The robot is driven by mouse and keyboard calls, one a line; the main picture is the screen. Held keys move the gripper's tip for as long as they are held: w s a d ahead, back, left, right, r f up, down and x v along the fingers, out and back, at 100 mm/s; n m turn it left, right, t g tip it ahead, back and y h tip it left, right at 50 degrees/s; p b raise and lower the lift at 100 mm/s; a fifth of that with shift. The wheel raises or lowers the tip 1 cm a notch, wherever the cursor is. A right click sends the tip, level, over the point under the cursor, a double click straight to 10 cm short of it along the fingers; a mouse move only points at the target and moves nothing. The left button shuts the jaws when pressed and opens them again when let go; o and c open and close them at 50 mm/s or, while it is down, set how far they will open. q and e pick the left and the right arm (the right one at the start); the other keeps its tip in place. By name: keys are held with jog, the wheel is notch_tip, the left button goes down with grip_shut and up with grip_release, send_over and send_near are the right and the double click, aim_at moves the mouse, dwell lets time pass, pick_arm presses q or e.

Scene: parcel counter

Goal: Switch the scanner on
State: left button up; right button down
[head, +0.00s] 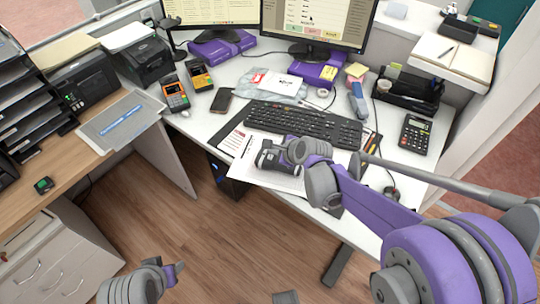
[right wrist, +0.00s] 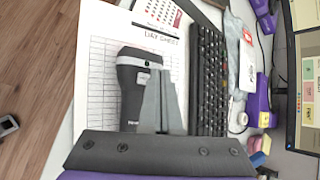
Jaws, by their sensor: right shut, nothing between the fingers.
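A dark handheld scanner (right wrist: 128,100) lies on a printed day sheet (right wrist: 103,62) in the right wrist view. It has a pale ring near its upper end and a small light patch, perhaps a button, on its upper face. My right gripper (right wrist: 161,74) is shut and empty, with its grey fingers over the scanner's right side. I cannot tell whether the fingertips touch it. In the head view my right arm reaches over the sheet (head: 285,179) and hides much of the scanner. My left arm shows at the bottom left, away from the desk; its jaws are not clear.
A keyboard (head: 305,124) lies just behind the sheet, with a calculator (head: 415,135) to the right. Card terminals (head: 175,95), a phone (head: 221,101) and monitors stand farther back. The floor in front of the desk is mostly clear.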

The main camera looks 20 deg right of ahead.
aim_at(273, 160)
notch_tip(273, 160, up, 6)
jog(key=p, duration=0.4)
jog(key=shift+f, duration=0.1)
